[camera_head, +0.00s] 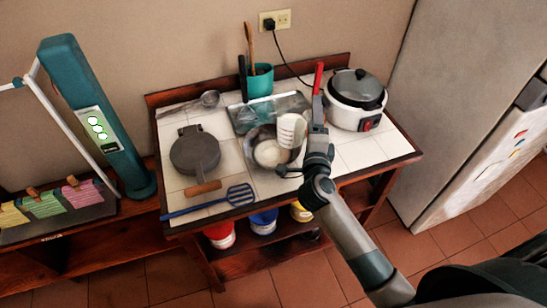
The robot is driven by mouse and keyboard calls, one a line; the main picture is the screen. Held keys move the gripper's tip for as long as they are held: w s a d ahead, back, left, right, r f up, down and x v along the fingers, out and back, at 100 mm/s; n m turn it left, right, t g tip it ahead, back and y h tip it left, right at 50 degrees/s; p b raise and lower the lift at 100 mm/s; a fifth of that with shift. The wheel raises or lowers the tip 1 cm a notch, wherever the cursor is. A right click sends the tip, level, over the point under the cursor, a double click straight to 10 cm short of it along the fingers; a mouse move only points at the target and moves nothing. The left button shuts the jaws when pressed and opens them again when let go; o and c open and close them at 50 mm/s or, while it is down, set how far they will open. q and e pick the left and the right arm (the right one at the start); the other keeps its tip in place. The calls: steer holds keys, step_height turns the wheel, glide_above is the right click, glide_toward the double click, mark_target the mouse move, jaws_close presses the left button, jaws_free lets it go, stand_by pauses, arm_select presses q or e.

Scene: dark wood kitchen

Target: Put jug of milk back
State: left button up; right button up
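The jug of milk (290,130) is a pale, small jug with faint markings, slightly tilted, over the right side of a metal bowl (254,133). My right gripper (317,112) reaches in from the lower right and is just right of the jug. It appears shut on the jug's right side, where the handle would be; its fingers hide that contact. White contents (268,154) show in the bowl. My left gripper is not in view.
The tiled counter (362,154) holds a rice cooker (356,95) at right, a glass dish (285,105) and a teal utensil pot (259,82) behind, a round iron (195,154) and a blue spatula (215,199) at left. A fridge (455,100) stands right.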

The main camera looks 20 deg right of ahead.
steer(key=s+d+f+m+g+h+b, duration=0.1)
steer(key=s+d+m+g+h+b, duration=0.2)
steer(key=s+d+b, duration=0.8)
steer(key=s+d+m+h, duration=0.1)
steer(key=s+d+h, duration=0.1)
steer(key=s+d, duration=0.3)
steer(key=shift+d+g+h, duration=0.3)
steer(key=shift+d+h, duration=0.1)
steer(key=shift+d, duration=0.75)
steer(key=shift+w, duration=0.1)
steer(key=w+a+f, duration=0.4)
steer(key=w+f, duration=0.3)
steer(key=w, duration=0.4)
steer(key=shift+a, duration=0.15)
